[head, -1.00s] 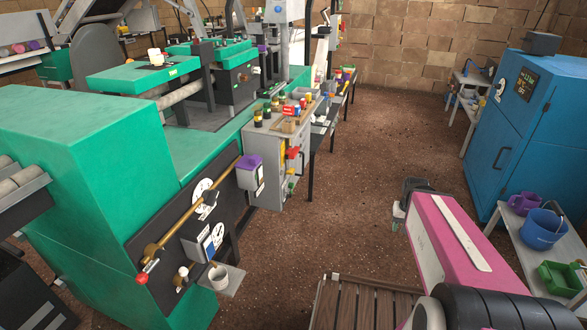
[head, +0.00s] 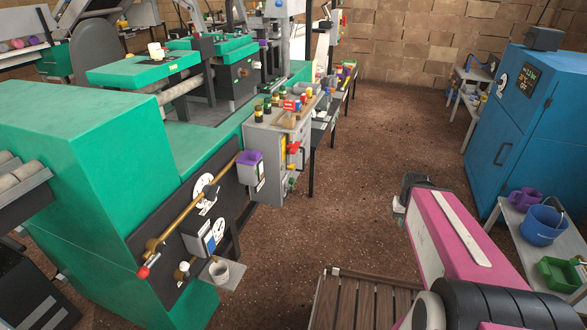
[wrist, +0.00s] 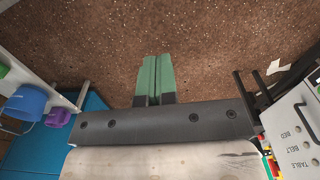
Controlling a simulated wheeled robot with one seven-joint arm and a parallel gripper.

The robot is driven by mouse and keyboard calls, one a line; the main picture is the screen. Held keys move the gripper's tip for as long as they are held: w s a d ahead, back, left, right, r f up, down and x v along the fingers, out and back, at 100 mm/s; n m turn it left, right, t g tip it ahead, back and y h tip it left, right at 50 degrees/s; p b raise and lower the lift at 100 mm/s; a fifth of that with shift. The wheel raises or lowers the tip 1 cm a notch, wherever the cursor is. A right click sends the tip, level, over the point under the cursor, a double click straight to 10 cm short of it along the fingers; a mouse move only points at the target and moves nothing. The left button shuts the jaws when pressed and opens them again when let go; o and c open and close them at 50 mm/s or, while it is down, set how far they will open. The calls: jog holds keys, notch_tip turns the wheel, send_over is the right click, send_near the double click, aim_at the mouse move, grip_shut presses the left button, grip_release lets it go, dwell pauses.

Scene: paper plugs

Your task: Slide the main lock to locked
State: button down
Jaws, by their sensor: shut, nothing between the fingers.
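My gripper shows in the wrist view as two green fingers (wrist: 156,72) pressed together, with nothing between them and bare floor beyond. In the head view my pink arm reaches out over the floor at right, and the fingers are not clearly visible. A grey control box (head: 264,150) stands on the green machine's side, with red and yellow handles on its right face. A grey panel (wrist: 292,130) at the right of the wrist view reads BED, BELT and TABLE. I cannot tell which part is the main lock. My gripper is apart from the box and panel.
A blue cabinet (head: 510,130) and a side table with a blue bucket (head: 543,226) stand right.

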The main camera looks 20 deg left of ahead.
jog(key=w+a+f+n+t, duration=0.2)
jog(key=w+a+n+t, duration=0.15)
jog(key=w, duration=0.55)
jog(key=w+a+f+n+t, duration=0.2)
jog(key=w+n+t, duration=0.25)
jog(key=w, duration=0.35)
jog(key=w+a+f+n+t, duration=0.25)
jog(key=w+n, duration=0.25)
jog(key=w, duration=0.4)
jog(key=w+a+n+t+y, duration=0.4)
jog(key=w+a+n, duration=0.1)
jog(key=a+n, duration=0.25)
jog(key=n+g+y, duration=1.3)
jog(key=n+y, duration=1)
jog(key=n, duration=1)
send_near(290, 169)
jog(key=a+r, duration=0.3)
jog(key=a, duration=0.2)
jog(key=shift+w+d+r+m+t, duration=0.25)
jog(key=shift+w+r+m, duration=0.1)
jog(key=shift+w+r, duration=0.15)
